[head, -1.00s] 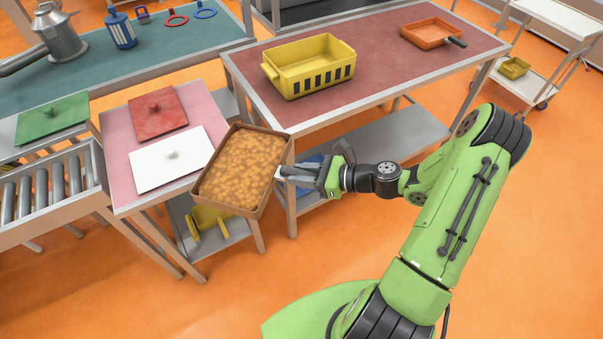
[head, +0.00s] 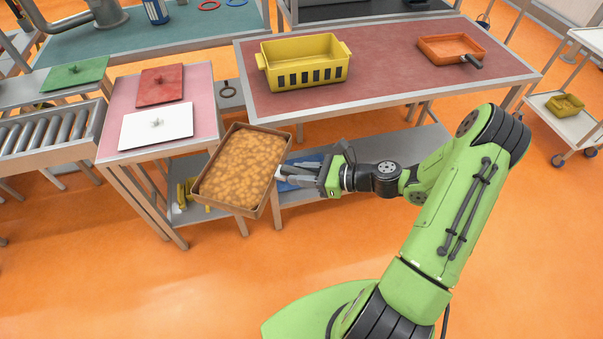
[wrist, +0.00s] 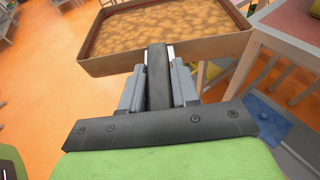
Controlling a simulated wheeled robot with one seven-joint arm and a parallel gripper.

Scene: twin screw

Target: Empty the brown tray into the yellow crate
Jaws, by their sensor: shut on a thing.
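The brown tray (head: 199,193) is full of a lumpy golden-brown filling (head: 243,170). My gripper (head: 283,173) is shut on the tray's right side and holds it in the air in front of the tables, roughly level. In the wrist view the tray (wrist: 165,55) shows beyond the fingers, its near wall between them. The yellow crate (head: 306,77) stands on the red-topped table, behind and to the right of the tray. It has dark slots in its front and a handle at each end. Its inside floor looks empty.
An orange tray (head: 450,48) with a dark handle is on the red-topped table (head: 390,75), right of the crate. White (head: 157,125) and red (head: 160,86) lids lie on the pink table at left. A roller conveyor (head: 45,135) is far left. The front floor is clear.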

